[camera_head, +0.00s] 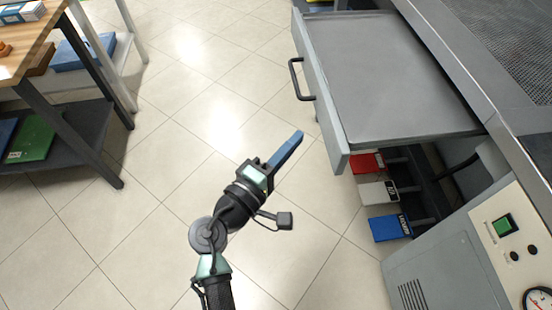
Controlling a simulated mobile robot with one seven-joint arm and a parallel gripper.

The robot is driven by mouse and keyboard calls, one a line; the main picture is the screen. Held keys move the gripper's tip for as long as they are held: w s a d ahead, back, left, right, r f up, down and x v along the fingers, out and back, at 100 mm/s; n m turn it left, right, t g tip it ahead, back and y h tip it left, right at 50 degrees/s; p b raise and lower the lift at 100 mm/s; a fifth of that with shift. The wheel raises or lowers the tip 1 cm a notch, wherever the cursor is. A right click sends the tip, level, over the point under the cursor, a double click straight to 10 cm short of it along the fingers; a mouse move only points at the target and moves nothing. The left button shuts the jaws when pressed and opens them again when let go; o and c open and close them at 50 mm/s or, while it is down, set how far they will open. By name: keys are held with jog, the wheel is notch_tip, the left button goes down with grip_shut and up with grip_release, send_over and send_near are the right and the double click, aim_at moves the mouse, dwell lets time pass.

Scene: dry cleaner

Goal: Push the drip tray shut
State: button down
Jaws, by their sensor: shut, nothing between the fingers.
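The drip tray (385,75) is a grey, shallow drawer that stands pulled out from the machine (450,245) on the right. Its front panel (318,85) faces left and carries a black bar handle (297,79). My gripper (299,134) is shut and empty, with its blue fingers pointing up and to the right. In the picture it lies just left of the near end of the front panel, with a strip of floor showing between them. I cannot tell its height against the tray.
Boxes in red (367,163), white (377,192) and blue (390,228) sit on a low shelf beneath the tray. A control panel (510,235) with a gauge is at the lower right. A wooden table (30,50) with a lower shelf stands at the left. Tiled floor between is clear.

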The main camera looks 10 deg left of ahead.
aim_at(327, 126)
jog(key=shift+w+d, duration=0.35)
jog(key=shift+d, duration=0.35)
jog(key=shift+w+d, duration=0.35)
jog(key=shift+d, duration=0.4)
jog(key=shift+w+d, duration=0.35)
jog(key=shift+d, duration=0.35)
jog(key=shift+d, duration=0.1)
